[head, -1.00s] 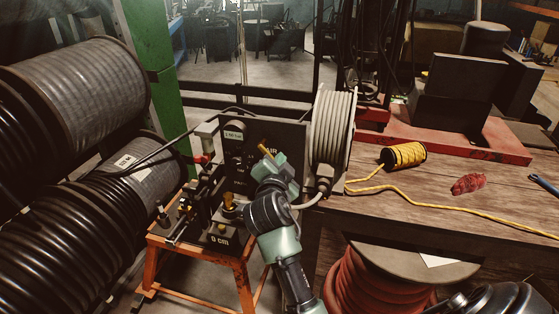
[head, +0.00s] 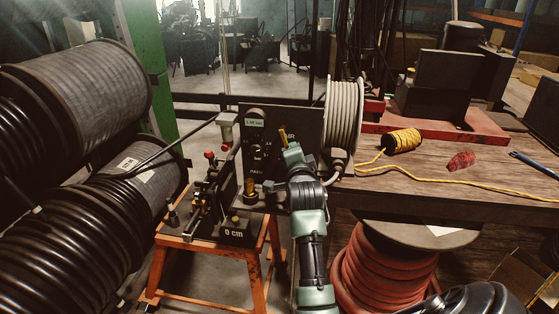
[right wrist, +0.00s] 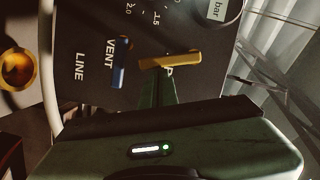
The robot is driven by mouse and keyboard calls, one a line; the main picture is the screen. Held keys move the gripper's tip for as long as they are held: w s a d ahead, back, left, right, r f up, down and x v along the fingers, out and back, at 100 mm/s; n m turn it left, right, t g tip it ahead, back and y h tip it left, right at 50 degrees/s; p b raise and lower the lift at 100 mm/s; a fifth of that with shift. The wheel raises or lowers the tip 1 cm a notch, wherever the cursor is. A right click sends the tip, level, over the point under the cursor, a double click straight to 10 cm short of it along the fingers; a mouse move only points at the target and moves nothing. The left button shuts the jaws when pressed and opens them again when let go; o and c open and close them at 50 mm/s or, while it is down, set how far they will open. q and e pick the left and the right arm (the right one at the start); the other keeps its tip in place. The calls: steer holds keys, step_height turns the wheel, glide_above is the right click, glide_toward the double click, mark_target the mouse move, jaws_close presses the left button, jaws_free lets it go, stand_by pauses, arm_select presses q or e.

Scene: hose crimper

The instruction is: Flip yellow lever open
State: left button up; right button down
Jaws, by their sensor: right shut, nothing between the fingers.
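The yellow lever (head: 283,136) is on the front of the crimper's dark panel (head: 262,118) and points up, leaning slightly left, in the head view. In the right wrist view the yellow lever (right wrist: 170,60) lies nearly level across the picture, beside a blue lever (right wrist: 119,66) near the word VENT. My right gripper (head: 291,151) is at the panel, just below the yellow lever. In the right wrist view its shut, empty fingers (right wrist: 163,88) are right at the lever; I cannot tell if they touch. My left gripper is not in view.
The crimper stands on an orange stand (head: 262,262). A grey hose reel (head: 344,115) is close on the right, beside a wooden bench (head: 460,180) with yellow rope (head: 402,141). Large black hose spools (head: 70,100) fill the left. A red hose spool (head: 385,268) stands below the bench.

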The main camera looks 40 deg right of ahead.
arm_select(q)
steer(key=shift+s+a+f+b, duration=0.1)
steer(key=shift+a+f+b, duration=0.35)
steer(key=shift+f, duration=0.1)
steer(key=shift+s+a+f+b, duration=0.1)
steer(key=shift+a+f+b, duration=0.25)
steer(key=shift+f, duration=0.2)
arm_select(e)
steer(key=shift+w+a+f+m+t+h, duration=0.1)
steer(key=shift+w+a+f+m+t, duration=0.05)
steer(key=shift+m, duration=0.5)
steer(key=shift+w+a+f+m+t+h, duration=0.1)
steer(key=shift+f+m+t, duration=0.1)
steer(key=shift+m, duration=0.5)
steer(key=shift+w+a+f+m+t+h, duration=0.1)
steer(key=shift+w+a+f+m+t, duration=0.05)
steer(key=shift+m, duration=0.5)
